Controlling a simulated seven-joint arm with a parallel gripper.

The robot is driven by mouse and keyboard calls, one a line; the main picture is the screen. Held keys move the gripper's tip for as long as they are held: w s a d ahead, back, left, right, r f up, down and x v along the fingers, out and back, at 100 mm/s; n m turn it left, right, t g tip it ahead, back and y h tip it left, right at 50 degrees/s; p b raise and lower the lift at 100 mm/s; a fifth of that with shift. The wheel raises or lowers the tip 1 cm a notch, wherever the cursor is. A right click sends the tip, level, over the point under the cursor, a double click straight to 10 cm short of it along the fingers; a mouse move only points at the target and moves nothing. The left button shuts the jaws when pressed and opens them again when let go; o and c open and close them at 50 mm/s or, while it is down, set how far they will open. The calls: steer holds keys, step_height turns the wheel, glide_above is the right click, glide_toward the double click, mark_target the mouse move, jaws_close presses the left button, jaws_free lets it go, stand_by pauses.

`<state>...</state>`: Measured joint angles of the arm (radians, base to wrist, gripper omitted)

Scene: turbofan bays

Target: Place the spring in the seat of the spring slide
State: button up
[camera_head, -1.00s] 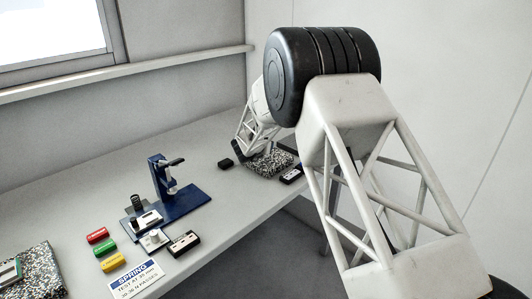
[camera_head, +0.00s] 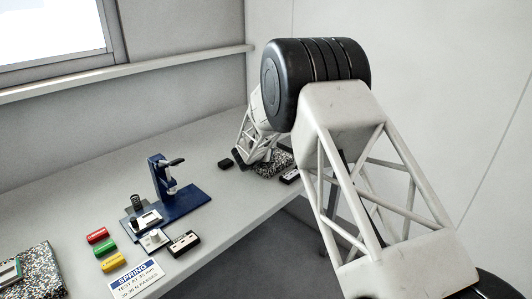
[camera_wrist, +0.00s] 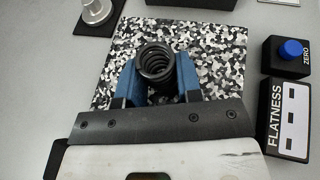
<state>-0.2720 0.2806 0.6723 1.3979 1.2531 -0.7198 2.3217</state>
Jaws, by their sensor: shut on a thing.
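My gripper (camera_wrist: 158,78) has blue fingers that are shut on a dark coil spring (camera_wrist: 155,62) in the wrist view. The spring shows its open coils to the camera, over a speckled mat (camera_wrist: 215,50). In the head view my gripper (camera_head: 262,160) is small and partly hidden by my arm, over the far mat. A blue stand (camera_head: 185,203) with an upright column stands mid-bench. A dark coil (camera_head: 134,202) stands at its left side. I cannot make out which part is the spring slide or its seat.
Red (camera_head: 97,235), green (camera_head: 107,247) and yellow (camera_head: 112,261) blocks lie by the SPRING card (camera_head: 135,278). In the wrist view, a FLATNESS box (camera_wrist: 289,120) and a blue-button ZERO box (camera_wrist: 290,55) stand right of the mat. A metal cylinder (camera_wrist: 96,10) is upper left.

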steer(key=shift+f, duration=0.15)
steer(key=o, duration=0.9)
steer(key=shift+o, duration=0.2)
steer(key=shift+s+a+r, duration=0.3)
steer(key=shift+s+r, duration=0.2)
steer(key=shift+s, duration=0.05)
steer(key=v, duration=1)
steer(key=shift+s, duration=0.3)
steer(key=shift+a+r, duration=0.1)
steer(key=shift+a, duration=0.05)
